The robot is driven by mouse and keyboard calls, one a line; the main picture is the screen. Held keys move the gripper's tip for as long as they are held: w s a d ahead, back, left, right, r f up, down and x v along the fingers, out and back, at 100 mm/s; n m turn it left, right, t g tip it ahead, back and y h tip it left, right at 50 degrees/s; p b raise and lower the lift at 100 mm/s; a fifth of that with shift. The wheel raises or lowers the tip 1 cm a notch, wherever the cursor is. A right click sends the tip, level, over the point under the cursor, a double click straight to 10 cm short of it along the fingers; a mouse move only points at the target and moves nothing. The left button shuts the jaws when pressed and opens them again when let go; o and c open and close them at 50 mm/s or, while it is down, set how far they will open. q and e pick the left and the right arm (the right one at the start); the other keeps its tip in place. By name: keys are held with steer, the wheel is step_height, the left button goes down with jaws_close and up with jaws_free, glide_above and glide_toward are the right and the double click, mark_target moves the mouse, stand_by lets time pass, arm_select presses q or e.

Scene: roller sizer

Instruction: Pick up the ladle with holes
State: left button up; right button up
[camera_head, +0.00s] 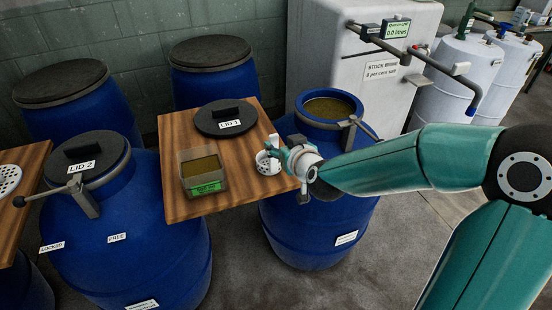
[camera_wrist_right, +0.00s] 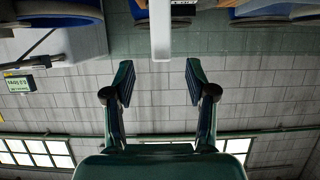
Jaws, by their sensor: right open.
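The ladle with holes (camera_head: 266,164) is white and stands on the right edge of a wooden board, its perforated bowl low and its handle upward. My right gripper (camera_head: 284,154) is right beside it, partly overlapping it in the head view. In the right wrist view, my right gripper (camera_wrist_right: 153,82) has its two fingers spread with nothing between them. A white upright bar, seemingly the ladle's handle (camera_wrist_right: 160,32), shows just beyond the fingertips, roughly centred between them. My left gripper is not in view.
The wooden board (camera_head: 178,148) also carries a clear tub (camera_head: 203,173) and the black LID 1 (camera_head: 226,118). An open blue drum (camera_head: 320,225) stands under my right wrist. The closed LID 2 drum (camera_head: 150,240) is at left. A white perforated disc (camera_head: 8,180) lies at the far left.

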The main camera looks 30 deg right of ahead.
mark_target(275, 140)
steer(key=shift+p+x, duration=0.45)
steer(key=shift+x, duration=2.6)
steer(key=shift+s+f, duration=0.1)
jaws_close()
